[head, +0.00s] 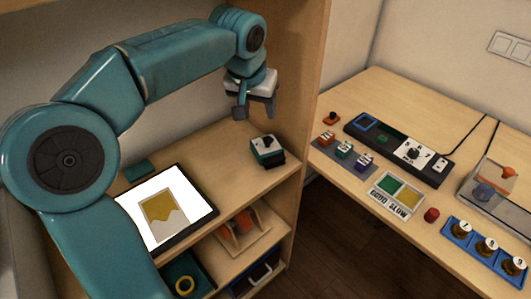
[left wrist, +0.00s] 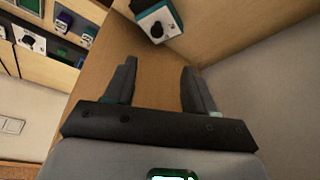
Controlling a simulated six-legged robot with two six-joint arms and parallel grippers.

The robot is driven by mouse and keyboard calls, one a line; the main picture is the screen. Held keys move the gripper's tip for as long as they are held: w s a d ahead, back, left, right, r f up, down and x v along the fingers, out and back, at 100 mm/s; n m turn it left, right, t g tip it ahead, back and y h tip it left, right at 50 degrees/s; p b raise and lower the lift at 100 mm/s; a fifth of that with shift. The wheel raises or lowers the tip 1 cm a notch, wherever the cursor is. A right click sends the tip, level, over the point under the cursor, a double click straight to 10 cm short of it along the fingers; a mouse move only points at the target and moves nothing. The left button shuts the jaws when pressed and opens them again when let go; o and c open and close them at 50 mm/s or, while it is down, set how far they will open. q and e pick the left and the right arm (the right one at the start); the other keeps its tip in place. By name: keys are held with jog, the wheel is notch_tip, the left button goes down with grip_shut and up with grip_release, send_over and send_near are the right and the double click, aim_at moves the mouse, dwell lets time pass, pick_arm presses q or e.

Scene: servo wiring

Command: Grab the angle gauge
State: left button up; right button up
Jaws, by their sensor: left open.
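A small teal box with a white face and a black round dial (head: 267,151) stands on the upper shelf near its right end; it may be the angle gauge, though no label on it can be read. In the left wrist view the dial box (left wrist: 158,22) shows at the top, beyond the fingertips and apart from them. My left gripper (head: 254,112) hangs above the shelf, just behind and above the box. Its two fingers are spread and empty, with bare wood between them in the wrist view (left wrist: 158,68). My right gripper is not seen.
A tablet (head: 178,207) lies on the shelf at left beside a small teal block (head: 138,171). A wooden side panel (head: 299,130) stands close right of the box. The desk holds a control panel (head: 400,148), colored blocks (head: 343,151) and a blue tray (head: 485,249).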

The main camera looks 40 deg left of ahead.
pick_arm(q)
send_over(268, 138)
jog(key=s, duration=0.2)
jog(key=f, duration=0.4)
jog(key=d+f+b, duration=0.1)
jog(key=f, duration=0.2)
jog(key=shift+s, duration=0.2)
jog(key=x, duration=0.5)
jog(key=shift+f+b, duration=0.35)
jog(key=shift+f, duration=0.05)
grip_shut()
